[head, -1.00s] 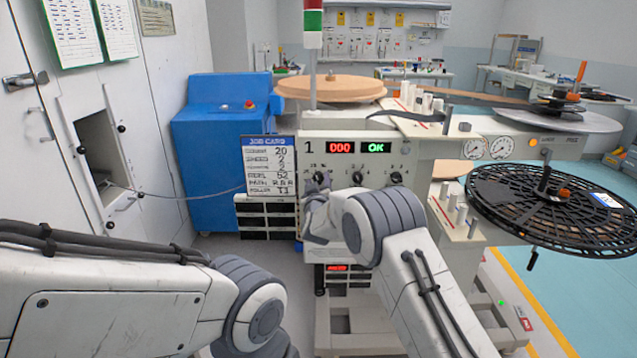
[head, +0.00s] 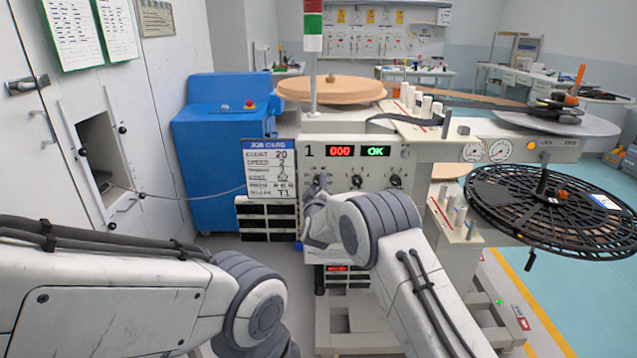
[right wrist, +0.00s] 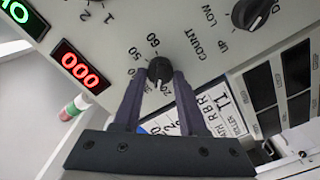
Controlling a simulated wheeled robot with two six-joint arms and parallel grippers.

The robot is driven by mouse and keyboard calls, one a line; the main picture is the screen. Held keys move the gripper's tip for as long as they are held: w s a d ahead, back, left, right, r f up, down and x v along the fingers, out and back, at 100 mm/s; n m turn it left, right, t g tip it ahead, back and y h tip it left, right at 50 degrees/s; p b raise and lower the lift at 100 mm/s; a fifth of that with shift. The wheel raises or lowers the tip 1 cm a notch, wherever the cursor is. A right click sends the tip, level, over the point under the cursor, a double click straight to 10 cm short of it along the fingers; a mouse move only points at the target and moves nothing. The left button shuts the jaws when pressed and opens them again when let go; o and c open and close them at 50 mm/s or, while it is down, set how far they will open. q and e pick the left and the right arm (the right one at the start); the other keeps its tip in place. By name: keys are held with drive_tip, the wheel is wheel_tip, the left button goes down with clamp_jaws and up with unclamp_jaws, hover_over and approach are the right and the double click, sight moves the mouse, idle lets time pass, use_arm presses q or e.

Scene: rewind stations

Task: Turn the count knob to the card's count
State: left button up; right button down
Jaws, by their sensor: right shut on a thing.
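The count knob (right wrist: 159,69) is black and sits on the pale panel beside the word COUNT, with 20, 50 and 60 legible around it. My right gripper (right wrist: 160,78) is shut on it, one finger on each side; its white mark points roughly toward 20. In the head view my right gripper (head: 314,208) is at the panel's left side and mostly hides the knob. The job card (head: 270,170), left of the panel, reads COUNT 20 and SPEED 2. The red display (head: 340,151) reads 000. My left arm shows, but its gripper is out of view.
A green OK display (head: 376,151) is beside the red one. Other knobs (head: 396,181) are on the panel to the right. A black reel (head: 510,205) stands at the right. A blue cabinet (head: 215,150) is behind on the left.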

drive_tip(key=shift+n+p, duration=0.6)
drive_tip(key=shift+n, duration=1.3)
drive_tip(key=shift+c, duration=2.2)
unclamp_jaws()
drive_tip(key=shift+a, duration=0.1)
drive_tip(key=s+b, duration=0.1)
drive_tip(key=s, duration=0.9)
drive_tip(key=shift+s, duration=0.25)
